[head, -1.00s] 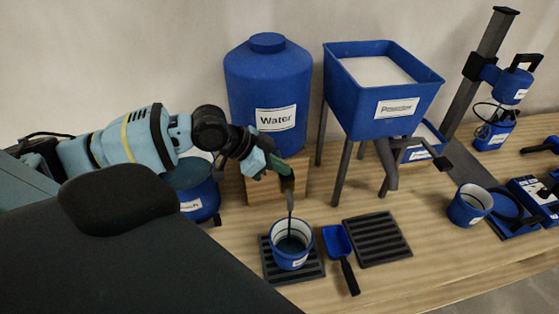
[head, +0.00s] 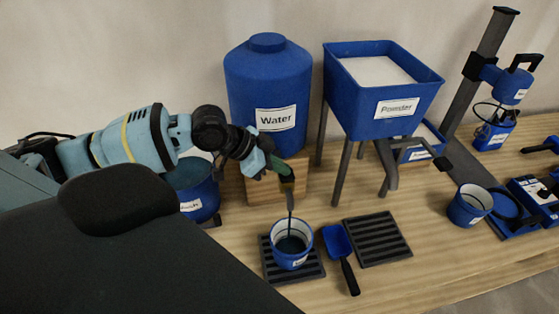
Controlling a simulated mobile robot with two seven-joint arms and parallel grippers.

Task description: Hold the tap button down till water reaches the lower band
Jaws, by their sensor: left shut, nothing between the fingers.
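The blue water tank (head: 265,80) labelled "Water" stands on a wooden block (head: 297,178) at the back. My left gripper (head: 285,172) is shut and empty at the front of the tank's foot, where the tap is; the arm hides the button, so contact cannot be seen. A dark stream (head: 290,205) runs down from there into a blue bucket (head: 291,258) with a white inside. The bucket stands upright on a slotted black grate. Dark water (head: 291,244) shows inside it; the bands are too small to tell apart. My right gripper is out of view.
A blue scoop (head: 337,242) with a black handle lies right of the bucket, beside a second, empty grate (head: 377,238). A powder hopper (head: 385,95) on legs stands behind. Another blue bucket (head: 470,205) and a mixer stand (head: 484,75) are at the right.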

